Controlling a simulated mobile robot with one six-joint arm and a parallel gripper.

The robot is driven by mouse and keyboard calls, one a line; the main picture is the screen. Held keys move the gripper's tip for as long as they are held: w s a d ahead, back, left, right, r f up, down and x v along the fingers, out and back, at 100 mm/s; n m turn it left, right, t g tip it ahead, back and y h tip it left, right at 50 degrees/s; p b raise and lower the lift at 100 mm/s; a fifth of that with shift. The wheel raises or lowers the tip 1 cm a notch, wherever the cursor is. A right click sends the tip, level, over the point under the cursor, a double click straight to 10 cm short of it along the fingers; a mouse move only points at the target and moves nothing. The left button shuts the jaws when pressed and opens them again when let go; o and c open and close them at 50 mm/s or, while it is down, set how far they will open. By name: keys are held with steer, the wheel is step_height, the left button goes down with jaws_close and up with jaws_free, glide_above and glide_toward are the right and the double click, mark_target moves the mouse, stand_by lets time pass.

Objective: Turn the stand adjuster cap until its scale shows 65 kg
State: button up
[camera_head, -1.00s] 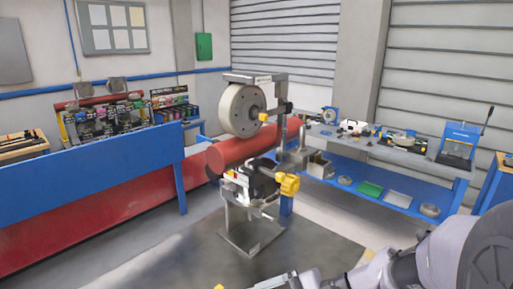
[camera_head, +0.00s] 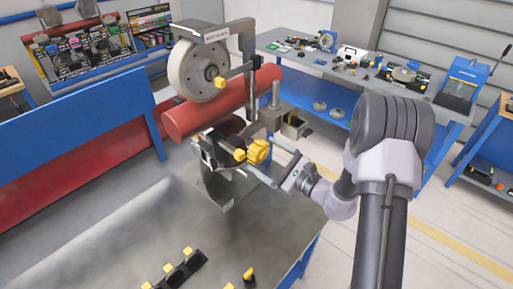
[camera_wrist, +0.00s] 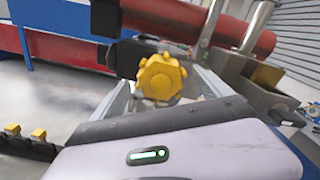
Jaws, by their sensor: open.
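The yellow lobed knob, which looks like the adjuster cap (camera_head: 258,151), sits on the front of the stand beneath the large wheel. It also shows near the centre of the wrist view (camera_wrist: 161,76). My gripper (camera_head: 271,163) is open, with its jaws apart near the cap. In the wrist view the cap appears between the two grey fingers, with gaps on both sides. I cannot tell whether either finger touches it. No scale or kg reading is legible. A smaller yellow knob (camera_head: 239,155) is just left of the cap in the head view.
A pale wheel (camera_head: 196,72) hangs above the stand, with a red cylinder (camera_head: 225,105) behind. Black blocks with yellow tops (camera_head: 184,271) lie on the front table. A workbench (camera_head: 300,54) stands behind. Open floor (camera_head: 450,245) is at right.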

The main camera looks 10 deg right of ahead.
mark_target(263, 154)
steer(key=x, duration=0.4)
steer(key=shift+w, duration=0.1)
steer(key=shift+c, duration=0.5)
steer(key=c, duration=1.3)
steer(key=shift+o, duration=0.2)
steer(key=m+p, duration=0.1)
steer(key=m, duration=0.4)
steer(key=shift+d+r+m, duration=0.1)
steer(key=shift+m, duration=0.3)
steer(key=m+p, duration=0.2)
steer(key=m, duration=0.3)
steer(key=shift+m, duration=0.4)
steer(key=shift+w, duration=0.1)
